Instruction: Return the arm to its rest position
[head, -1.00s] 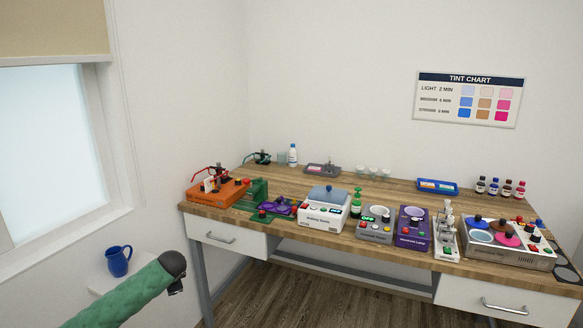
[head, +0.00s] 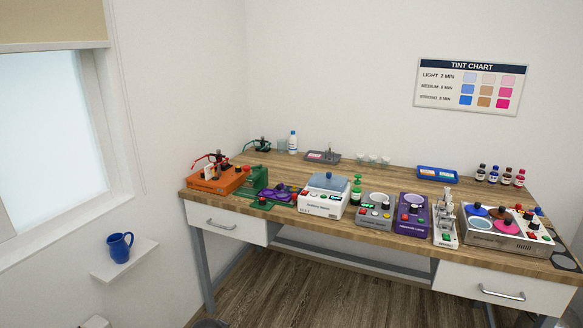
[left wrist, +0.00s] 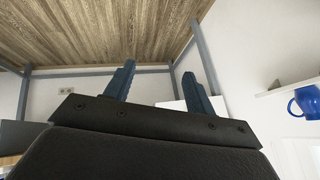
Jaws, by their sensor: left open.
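My left gripper (left wrist: 157,88) shows in the left wrist view with its two blue-grey fingers apart and nothing between them. It hangs below the bench's level, clear of everything, with the wooden floor (left wrist: 95,30) and bench legs beyond it. In the head view the left arm is out of the picture. My right gripper is in neither view.
A blue mug (head: 119,246) stands on a small white wall shelf (head: 140,258) at the left; the mug also shows in the left wrist view (left wrist: 308,101). The wooden workbench (head: 290,215) carries several devices along its front edge.

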